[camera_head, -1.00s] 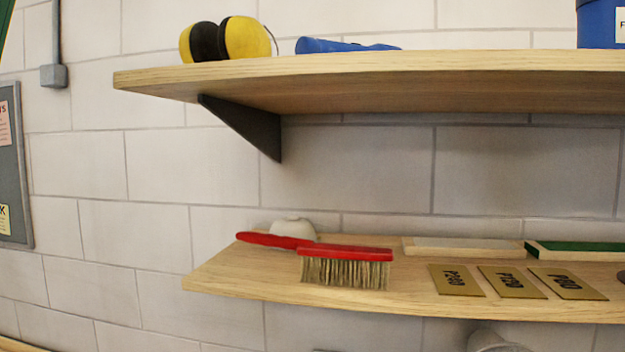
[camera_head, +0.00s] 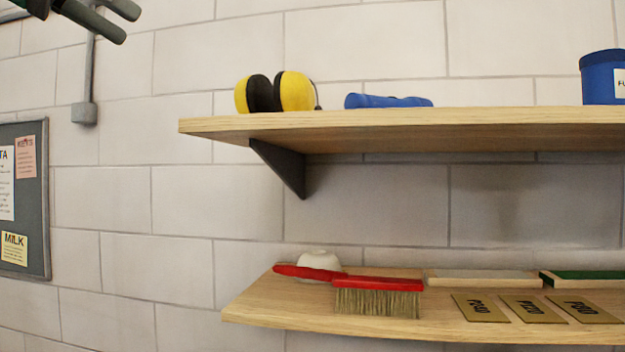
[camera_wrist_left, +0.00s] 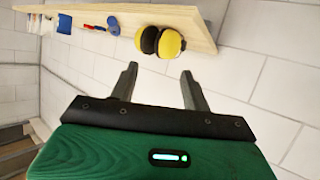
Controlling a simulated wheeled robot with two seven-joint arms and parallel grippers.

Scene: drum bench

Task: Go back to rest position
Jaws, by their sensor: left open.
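My left gripper (camera_head: 125,22) shows at the top left corner of the head view, high in front of the wall and left of the upper shelf. In the left wrist view its two dark fingers (camera_wrist_left: 158,88) are spread apart with nothing between them. Beyond the fingertips, yellow and black earmuffs (camera_wrist_left: 160,41) sit on the upper shelf, apart from the gripper. My right gripper is in neither view.
The upper shelf (camera_head: 450,125) holds the earmuffs (camera_head: 275,92), a blue tool (camera_head: 388,101) and a blue tub (camera_head: 602,78). The lower shelf (camera_head: 270,308) holds a red brush (camera_head: 376,296), a pale bowl (camera_head: 318,260) and sandpaper sheets (camera_head: 532,309). A notice board (camera_head: 35,200) hangs left.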

